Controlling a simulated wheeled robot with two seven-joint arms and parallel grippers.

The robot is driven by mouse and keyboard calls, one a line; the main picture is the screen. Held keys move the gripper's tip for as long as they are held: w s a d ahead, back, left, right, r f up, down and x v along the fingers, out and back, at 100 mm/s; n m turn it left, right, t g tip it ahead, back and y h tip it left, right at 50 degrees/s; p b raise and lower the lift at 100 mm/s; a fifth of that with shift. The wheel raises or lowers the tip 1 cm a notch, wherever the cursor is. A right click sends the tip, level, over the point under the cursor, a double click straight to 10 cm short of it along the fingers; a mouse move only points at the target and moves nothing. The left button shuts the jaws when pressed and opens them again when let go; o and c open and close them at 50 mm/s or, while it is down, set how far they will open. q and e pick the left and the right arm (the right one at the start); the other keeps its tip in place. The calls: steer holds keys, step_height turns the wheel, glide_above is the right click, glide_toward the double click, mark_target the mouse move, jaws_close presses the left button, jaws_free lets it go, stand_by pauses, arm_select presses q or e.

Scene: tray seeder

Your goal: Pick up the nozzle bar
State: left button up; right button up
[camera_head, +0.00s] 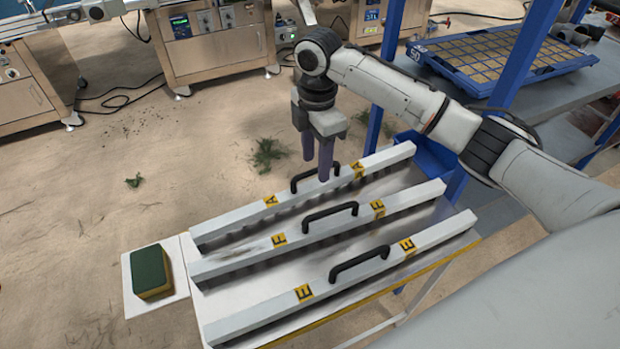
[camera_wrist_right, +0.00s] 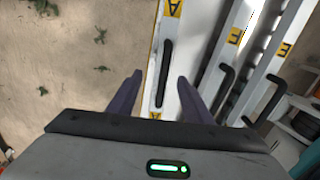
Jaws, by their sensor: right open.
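Three long pale nozzle bars lie side by side on a metal cart, each with a black arched handle. The far bar (camera_head: 235,222) has yellow A labels, the middle bar (camera_head: 345,221) F labels, the near bar (camera_head: 370,271) E labels. My right gripper (camera_head: 316,170) is open and points down over the far bar, near its handle (camera_head: 300,180). In the right wrist view the handle (camera_wrist_right: 165,72) shows between the open fingertips (camera_wrist_right: 160,77). No contact with the handle is visible. My left gripper is not in view.
A green and yellow sponge (camera_head: 150,272) lies on a white side plate at the cart's left. Blue posts (camera_head: 385,60) and a shelf with a blue seed tray (camera_head: 455,52) stand at the right. Steel machines (camera_head: 213,55) line the back. The floor at left is mostly clear.

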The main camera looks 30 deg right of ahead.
mark_target(315, 183)
steer(key=f, duration=0.7)
steer(key=shift+s+a+f, duration=0.2)
steer(key=shift+s+f, duration=0.05)
steer(key=shift+f, duration=0.05)
steer(key=c, duration=1.1)
